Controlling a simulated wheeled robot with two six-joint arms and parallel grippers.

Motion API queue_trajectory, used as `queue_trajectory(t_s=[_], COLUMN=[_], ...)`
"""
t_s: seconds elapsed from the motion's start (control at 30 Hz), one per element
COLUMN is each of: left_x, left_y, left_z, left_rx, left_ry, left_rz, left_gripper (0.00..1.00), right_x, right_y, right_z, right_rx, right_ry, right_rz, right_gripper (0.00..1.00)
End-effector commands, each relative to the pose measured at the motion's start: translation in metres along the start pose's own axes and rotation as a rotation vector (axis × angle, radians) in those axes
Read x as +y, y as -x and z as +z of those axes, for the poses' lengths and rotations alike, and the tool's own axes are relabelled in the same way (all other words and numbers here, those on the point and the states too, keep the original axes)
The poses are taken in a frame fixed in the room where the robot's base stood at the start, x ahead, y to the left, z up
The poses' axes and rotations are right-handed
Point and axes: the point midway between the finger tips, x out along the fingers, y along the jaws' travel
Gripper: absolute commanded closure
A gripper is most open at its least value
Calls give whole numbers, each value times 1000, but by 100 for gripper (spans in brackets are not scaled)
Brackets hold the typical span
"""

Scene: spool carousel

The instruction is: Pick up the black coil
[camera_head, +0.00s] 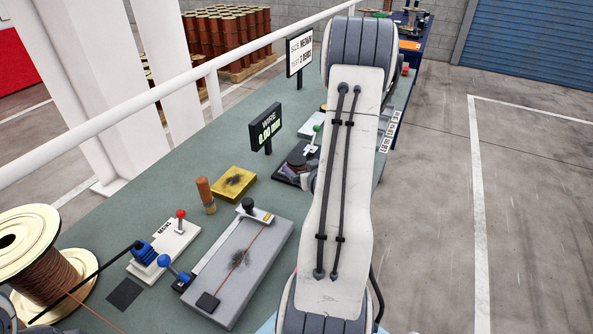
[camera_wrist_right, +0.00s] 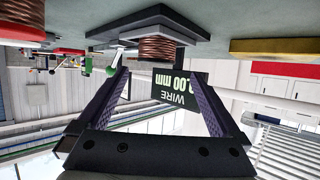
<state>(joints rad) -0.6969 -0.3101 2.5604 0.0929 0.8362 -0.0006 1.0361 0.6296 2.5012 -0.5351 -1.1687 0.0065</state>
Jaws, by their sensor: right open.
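In the head view, a dark round coil (camera_head: 297,160) sits on a black base beside the wire display. The right wrist view, which is upside down, shows copper-brown windings (camera_wrist_right: 157,47) with a dark square plate, just beyond the fingertips and roughly between them. I cannot tell for sure that this is the black coil. My right gripper (camera_wrist_right: 150,72) is open and empty, with a finger on each side. In the head view my right arm hides most of this gripper.
The wire display (camera_head: 265,128) stands close behind the coil and reads 0.00 mm. A large copper-wire spool (camera_head: 48,278) is at lower left.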

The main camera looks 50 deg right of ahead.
Motion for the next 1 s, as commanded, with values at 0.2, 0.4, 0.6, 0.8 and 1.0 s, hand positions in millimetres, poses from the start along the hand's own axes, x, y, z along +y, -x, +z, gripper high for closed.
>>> queue_trajectory(t_s=[0.2,0.4,0.6,0.8,1.0], left_x=[0,1,2,2,2], left_y=[7,20,22,21,21], left_z=[-1,-1,-1,-1,-1], left_rx=[1,0,0,0,0], left_ry=[0,0,0,0,0], left_rz=[0,0,0,0,0], left_gripper=[100,100,100,100,100], right_x=[0,5,4,5,5], right_y=[-14,-41,-61,-62,-62], right_z=[-2,-1,0,1,1], right_rx=[-1,-2,0,0,1], right_ry=[0,0,0,0,0], right_rz=[-1,-1,-1,1,0], right_gripper=[0,0,0,0,69])
